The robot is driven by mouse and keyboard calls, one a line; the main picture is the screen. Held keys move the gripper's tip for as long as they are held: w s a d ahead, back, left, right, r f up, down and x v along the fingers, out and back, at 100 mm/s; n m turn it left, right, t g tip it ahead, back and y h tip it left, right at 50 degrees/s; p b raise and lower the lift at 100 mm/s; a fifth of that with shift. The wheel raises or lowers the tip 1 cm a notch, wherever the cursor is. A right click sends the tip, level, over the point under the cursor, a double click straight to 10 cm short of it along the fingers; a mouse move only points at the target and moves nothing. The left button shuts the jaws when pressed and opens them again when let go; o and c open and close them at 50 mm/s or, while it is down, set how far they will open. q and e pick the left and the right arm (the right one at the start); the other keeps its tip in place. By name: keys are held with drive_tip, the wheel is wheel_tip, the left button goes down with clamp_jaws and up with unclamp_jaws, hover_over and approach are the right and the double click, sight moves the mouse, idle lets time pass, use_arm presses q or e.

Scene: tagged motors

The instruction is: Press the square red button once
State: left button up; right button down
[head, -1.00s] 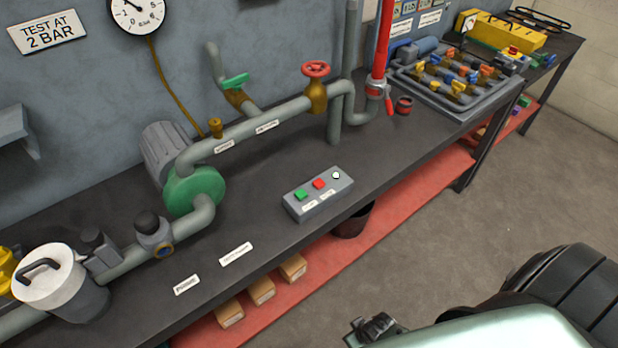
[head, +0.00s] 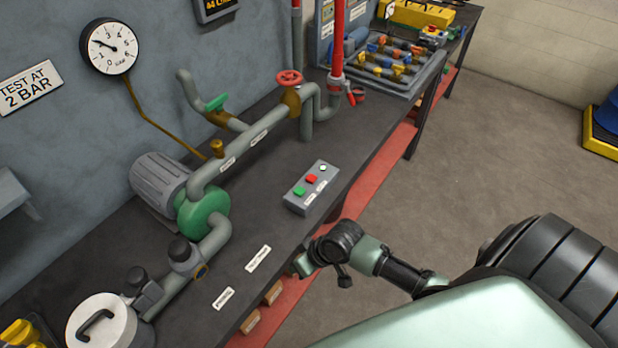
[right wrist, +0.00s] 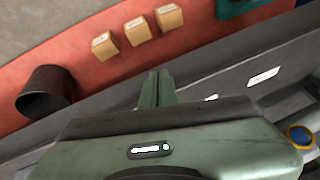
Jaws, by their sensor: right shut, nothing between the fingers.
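The square red button (head: 311,179) is the middle one on a grey control box (head: 308,200) on the dark bench. A green button (head: 299,191) is on its near side and a white round one (head: 323,168) on its far side. My right gripper (head: 301,266) is at the bench's front edge, nearer to me than the box and apart from it. In the right wrist view its fingers (right wrist: 157,86) are shut together and empty. The box and buttons are not clearly visible in that view. My left gripper is out of view.
A green pump (head: 203,213) and grey pipes with a red handwheel (head: 289,77) stand behind the box. A pressure gauge (head: 112,46) hangs on the wall. Small cartons (right wrist: 137,31) and a dark bin (right wrist: 45,92) are on the red lower shelf.

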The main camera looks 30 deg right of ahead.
drive_tip(key=w+r, duration=0.2)
drive_tip(key=r, duration=0.1)
drive_tip(key=shift+w+a+r, duration=0.1)
drive_tip(key=shift+w+a, duration=0.1)
drive_tip(key=shift+w, duration=0.05)
wheel_tip(320, 180, up, 15)
drive_tip(key=m+t+y+p, duration=0.1)
drive_tip(key=m+t+p, duration=0.1)
drive_tip(key=m+t, duration=0.3)
hover_over(314, 179)
drive_tip(key=g, duration=0.1)
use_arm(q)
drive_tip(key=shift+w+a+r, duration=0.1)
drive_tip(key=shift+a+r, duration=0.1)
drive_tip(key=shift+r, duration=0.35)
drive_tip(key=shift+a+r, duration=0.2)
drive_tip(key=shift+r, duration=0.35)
use_arm(e)
drive_tip(key=shift+d+m, duration=0.1)
drive_tip(key=shift+m, duration=0.2)
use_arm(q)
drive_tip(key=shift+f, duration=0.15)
use_arm(e)
drive_tip(key=shift+f, duration=0.2)
